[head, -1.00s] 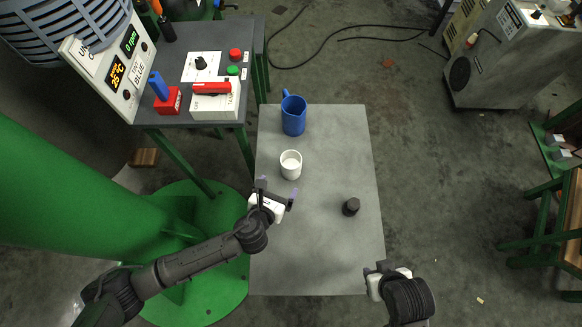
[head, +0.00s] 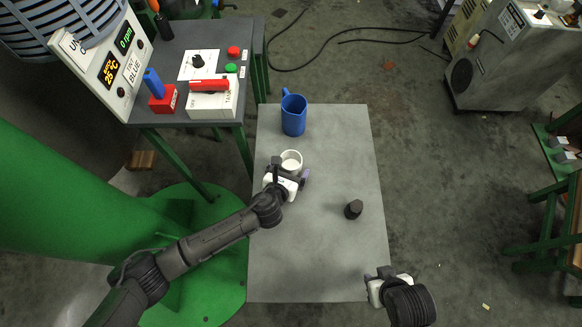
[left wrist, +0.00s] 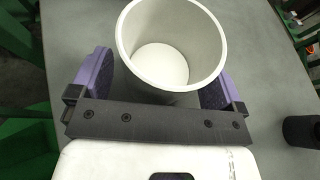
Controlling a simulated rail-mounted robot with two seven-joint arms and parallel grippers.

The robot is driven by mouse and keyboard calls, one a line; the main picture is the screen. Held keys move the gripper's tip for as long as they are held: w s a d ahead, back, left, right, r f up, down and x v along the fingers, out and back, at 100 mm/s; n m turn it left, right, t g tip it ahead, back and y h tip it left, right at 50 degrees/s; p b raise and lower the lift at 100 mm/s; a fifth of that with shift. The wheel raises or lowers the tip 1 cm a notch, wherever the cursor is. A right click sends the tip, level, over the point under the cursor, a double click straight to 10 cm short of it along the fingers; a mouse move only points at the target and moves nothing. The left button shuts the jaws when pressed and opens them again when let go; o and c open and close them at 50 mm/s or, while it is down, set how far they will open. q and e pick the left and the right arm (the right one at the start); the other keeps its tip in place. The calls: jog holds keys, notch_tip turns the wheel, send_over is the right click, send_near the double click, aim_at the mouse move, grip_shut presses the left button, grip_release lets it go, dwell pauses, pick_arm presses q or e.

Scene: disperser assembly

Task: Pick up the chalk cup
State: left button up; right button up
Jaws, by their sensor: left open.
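The chalk cup (head: 291,158) is a white, open-topped cup standing upright on the grey table (head: 330,270). In the left wrist view the cup (left wrist: 168,62) appears empty, with a pale bottom. My left gripper (head: 287,172) is at the near side of the cup. Its purple fingers show in the left wrist view (left wrist: 155,85), open, one on each side of the cup's near part. I cannot tell whether they touch it. The gripper hides the cup's lower part in the head view. My right gripper (head: 388,272) is at the table's near right edge; its fingers are not clear.
A blue jug (head: 293,116) stands on the table behind the cup. A small black object (head: 353,209) stands to the right. A side bench (head: 200,60) with a control panel and switches is at the back left. The table's near middle is clear.

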pick_arm(q)
jog(key=shift+c, duration=0.3)
jog(key=c, duration=0.9)
jog(key=shift+c, duration=0.6)
jog(key=shift+r, duration=0.15)
